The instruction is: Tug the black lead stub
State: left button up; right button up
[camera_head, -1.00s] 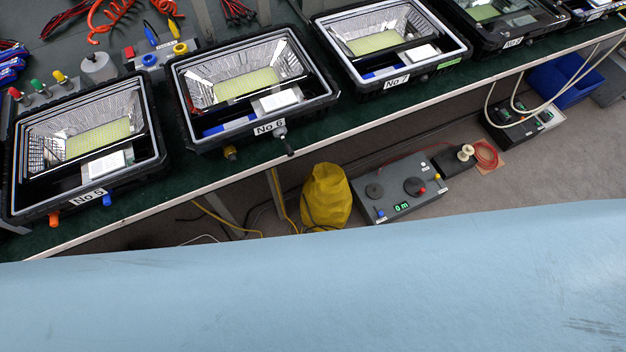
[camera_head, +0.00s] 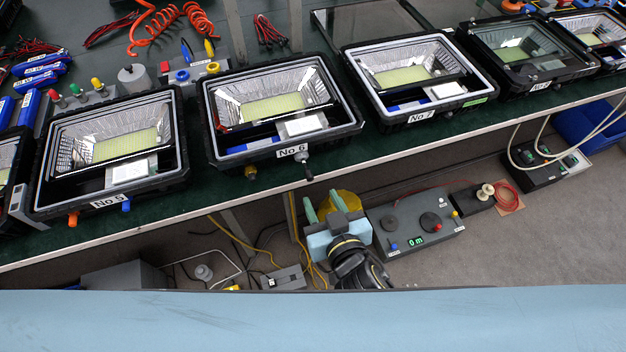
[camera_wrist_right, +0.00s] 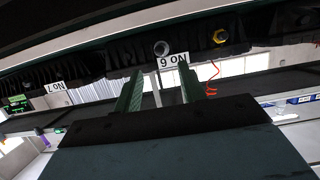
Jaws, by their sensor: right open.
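The floodlight housing No 6 (camera_head: 282,105) stands at the bench's front edge, with its label also visible in the right wrist view (camera_wrist_right: 173,61). A short black lead stub (camera_head: 309,174) hangs from a grey gland under its front face. In the right wrist view the grey gland (camera_wrist_right: 161,48) shows end-on above the fingers; I cannot make out the stub there. My right gripper (camera_head: 323,205), with green fingers, is open and empty, below the stub and apart from it. It also shows in the wrist view (camera_wrist_right: 160,90). My left gripper is not in view.
A yellow gland (camera_head: 250,172) sits left of the stub. Housings No 5 (camera_head: 112,203) and No 7 (camera_head: 422,116) stand either side. Below the bench are a grey control box (camera_head: 415,225) and a yellow object (camera_head: 350,198), partly behind my gripper. A light blue surface (camera_head: 300,325) fills the foreground.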

aim_at(311, 179)
jog(key=b+x, duration=0.1)
jog(key=x, duration=0.8)
jog(key=shift+w+a+f, duration=0.1)
jog(key=shift+w, duration=0.15)
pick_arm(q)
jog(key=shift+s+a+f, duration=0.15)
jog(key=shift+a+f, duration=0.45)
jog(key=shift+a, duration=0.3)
pick_arm(e)
grip_shut()
jog(key=c, duration=0.7)
grip_release()
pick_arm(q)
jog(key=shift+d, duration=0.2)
pick_arm(e)
grip_shut()
jog(key=shift+s, duration=0.1)
jog(key=o, duration=0.7)
grip_release()
